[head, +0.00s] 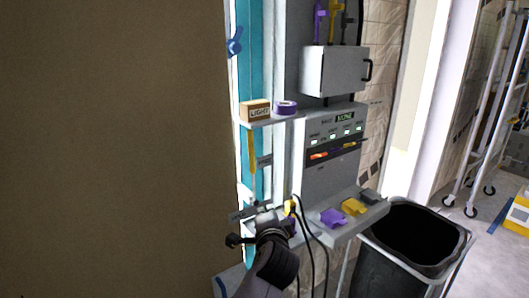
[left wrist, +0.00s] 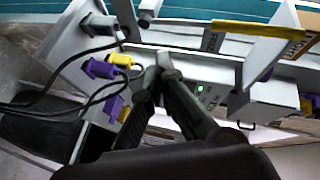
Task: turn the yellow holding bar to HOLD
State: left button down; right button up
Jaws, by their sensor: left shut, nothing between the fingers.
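The yellow holding bar (head: 251,150) hangs upright below the small shelf, along the teal post. It also shows in the left wrist view (left wrist: 258,29), lying across the upper right beside a small grey label plate (left wrist: 213,40). I cannot read a HOLD mark. My left gripper (head: 266,217) is below the bar's lower end and apart from it, near the lower ledge. In the left wrist view my left gripper's fingertips (left wrist: 164,66) are together and empty, left of the bar. My right gripper is in neither view.
A LIGHT box (head: 255,111) and purple tape roll (head: 285,107) sit on the shelf. Black cables with a yellow plug (head: 290,207) hang close to my left gripper. A grey console (head: 330,180), a black bin (head: 415,235) and a big brown panel (head: 110,150) stand around.

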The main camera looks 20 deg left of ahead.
pick_arm(q)
jog(key=w+d+r+m+t+y, duration=0.1)
jog(key=w+r, duration=0.1)
jog(key=r, duration=0.4)
jog(key=w+d+r+m+t, duration=0.2)
jog(key=w+r, duration=0.1)
jog(key=r, duration=0.3)
jog(key=p, duration=0.6)
send_over(252, 168)
jog(key=d, duration=0.3)
jog(key=shift+w+d+f, duration=0.1)
jog(key=shift+w+d, duration=0.1)
jog(key=shift+d, duration=0.05)
jog(key=shift+w, duration=0.1)
jog(key=shift+f+b, duration=0.1)
jog(key=shift+b, duration=0.25)
